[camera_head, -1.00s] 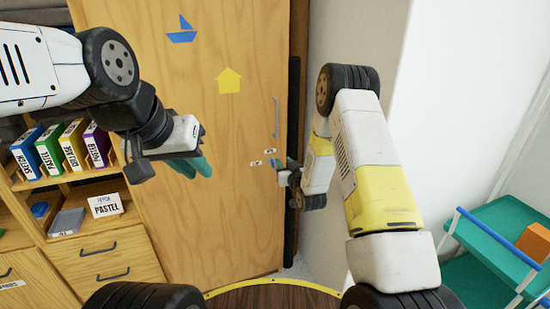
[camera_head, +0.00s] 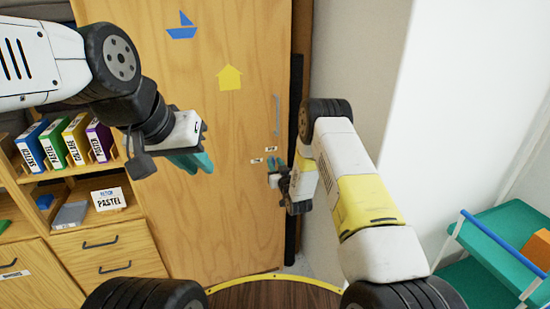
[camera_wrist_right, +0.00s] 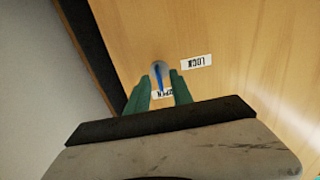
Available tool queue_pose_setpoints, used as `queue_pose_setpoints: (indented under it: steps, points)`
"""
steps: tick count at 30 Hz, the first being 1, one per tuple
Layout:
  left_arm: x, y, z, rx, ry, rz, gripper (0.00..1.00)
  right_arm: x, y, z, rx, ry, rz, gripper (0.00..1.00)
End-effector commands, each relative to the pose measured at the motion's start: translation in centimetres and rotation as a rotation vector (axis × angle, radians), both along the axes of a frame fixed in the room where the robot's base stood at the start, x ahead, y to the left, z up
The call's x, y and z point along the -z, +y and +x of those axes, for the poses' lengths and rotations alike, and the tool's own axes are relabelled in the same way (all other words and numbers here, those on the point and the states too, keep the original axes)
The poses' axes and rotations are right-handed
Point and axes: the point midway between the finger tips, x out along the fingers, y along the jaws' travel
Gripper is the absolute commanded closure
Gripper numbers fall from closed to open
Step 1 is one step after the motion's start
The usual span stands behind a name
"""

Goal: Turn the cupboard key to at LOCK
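The cupboard door (camera_head: 235,215) is shut and fills the middle of the head view. The blue key (camera_wrist_right: 159,77) sits in a round grey lock in the right wrist view. It points towards the OPEN label (camera_wrist_right: 164,95); the LOCK label (camera_wrist_right: 196,61) is to its right, both upside down in that view. My right gripper (camera_wrist_right: 160,76) is open, its green fingers on either side of the key with narrow gaps showing. In the head view this gripper (camera_head: 272,166) is just below the labels and hides the key. My left gripper (camera_head: 208,160) hangs before the door, its finger gap unclear.
A vertical handle (camera_head: 277,115) is on the door above the lock. A shelf with several coloured books (camera_head: 65,142) and drawers (camera_head: 105,255) stands at left. A wall closes in right of the cupboard; a green cart (camera_head: 505,235) stands at far right.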

Motion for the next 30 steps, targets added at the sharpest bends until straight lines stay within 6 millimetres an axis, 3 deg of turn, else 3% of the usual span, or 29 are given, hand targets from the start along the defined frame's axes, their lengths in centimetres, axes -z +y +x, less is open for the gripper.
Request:
queue_pose_setpoints:
  steps: [6, 11, 23, 30]
  points:
    - [0.00, 0.00, 0.00, 0.000, 0.000, 0.000, 0.80, 0.03, 0.02, 0.05, 0.000, 0.001, 0.000, 0.73]
    - [0.00, 0.00, 0.00, 0.000, 0.000, 0.000, 0.80, 0.03, 0.01, 0.04, 0.000, 0.001, 0.001, 1.00]
    - [0.00, 0.00, 0.00, 0.000, 0.000, 0.000, 0.80, 0.02, 0.02, 0.03, 0.000, -0.005, -0.019, 1.00]
    - [0.00, 0.00, 0.00, 0.000, 0.000, 0.000, 0.80, 0.02, 0.12, -0.01, 0.000, -0.040, -0.126, 1.00]
